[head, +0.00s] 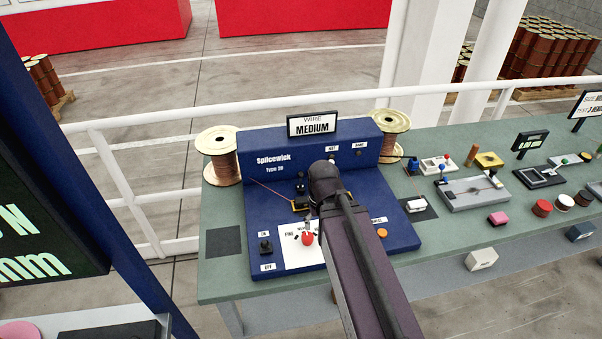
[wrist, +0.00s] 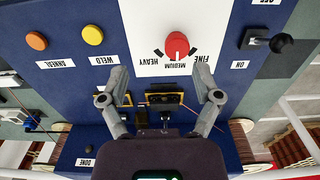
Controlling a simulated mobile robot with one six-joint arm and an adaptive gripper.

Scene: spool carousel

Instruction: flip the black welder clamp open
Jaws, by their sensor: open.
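The blue Splicewick welder (head: 400,220) stands on the green bench. In the wrist view, a black clamp block (wrist: 165,99) with a gold edge sits on its deck (wrist: 85,85). A second gold-edged part (wrist: 126,99) sits left of it, partly behind a finger. Part of the black clamp also shows in the head view (head: 299,206), beside my arm. My gripper (wrist: 161,78) is open and empty, its fingers spread on either side of the clamp area. The fingers are mostly hidden in the head view. I cannot tell the lever's exact position.
A red selector knob (wrist: 177,46), a yellow weld button (wrist: 92,35), an orange anneal button (wrist: 37,41) and a black switch (wrist: 280,43) are close by. Wire spools (head: 220,155) flank the welder. Small items crowd the bench's right side.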

